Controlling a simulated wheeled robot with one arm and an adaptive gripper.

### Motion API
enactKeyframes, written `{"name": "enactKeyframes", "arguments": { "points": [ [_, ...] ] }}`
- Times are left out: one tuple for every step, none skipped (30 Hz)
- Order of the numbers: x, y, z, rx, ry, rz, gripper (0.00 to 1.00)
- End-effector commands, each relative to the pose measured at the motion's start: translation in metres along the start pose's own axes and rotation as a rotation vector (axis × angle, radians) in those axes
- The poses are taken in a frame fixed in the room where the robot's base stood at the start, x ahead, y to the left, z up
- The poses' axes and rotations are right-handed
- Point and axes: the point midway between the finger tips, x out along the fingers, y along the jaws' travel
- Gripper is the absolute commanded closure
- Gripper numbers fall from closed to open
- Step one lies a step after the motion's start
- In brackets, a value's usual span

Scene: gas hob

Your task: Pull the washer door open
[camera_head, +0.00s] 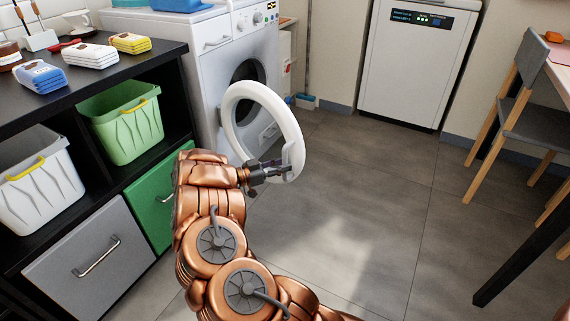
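The white washer (207,84) stands at the back, left of centre. Its round washer door (234,122), a thick white ring, stands swung out from the front, with the dark drum opening visible behind it. My gripper (286,170) is at the lower right part of the door's rim, on the side away from the washer. Its dark fingertips overlap the rim in this view and look to be touching it. The fingers are small here, and I cannot tell whether they are closed on the rim.
A black shelf unit (150,58) with a green basket (122,125), a white basket (40,188) and drawers stands close on the left. A white dishwasher (412,65) is at the back. A chair (522,118) and table are at right. The grey floor (370,200) between is clear.

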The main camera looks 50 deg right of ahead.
Motion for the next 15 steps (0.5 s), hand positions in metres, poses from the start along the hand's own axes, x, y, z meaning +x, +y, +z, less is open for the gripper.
{"name": "enactKeyframes", "arguments": {
  "points": [
    [-0.008,-0.001,0.0,0.0,0.001,-0.004,0.71],
    [-0.013,-0.001,0.0,0.0,0.002,-0.004,0.71],
    [-0.019,-0.001,0.0,0.0,0.001,-0.003,0.71],
    [-0.025,-0.001,0.0,0.0,0.002,-0.004,0.71],
    [-0.031,-0.001,0.0,0.0,0.002,-0.004,0.71],
    [-0.039,-0.001,0.0,0.0,0.002,-0.004,0.71],
    [-0.046,-0.001,0.0,0.0,0.002,-0.004,0.71],
    [-0.052,-0.001,-0.001,0.001,0.002,-0.005,0.71],
    [-0.059,-0.002,-0.001,0.002,0.002,-0.004,0.71],
    [-0.065,-0.002,-0.001,0.003,0.002,-0.004,0.71],
    [-0.07,-0.002,-0.001,0.003,0.002,-0.003,0.71],
    [-0.076,-0.002,-0.001,0.004,0.001,-0.002,0.71],
    [-0.081,-0.002,-0.001,0.003,0.001,-0.002,0.71],
    [-0.085,-0.002,0.0,0.003,0.001,-0.002,0.71],
    [-0.091,-0.002,-0.001,0.002,0.002,-0.003,0.71]
  ]
}}
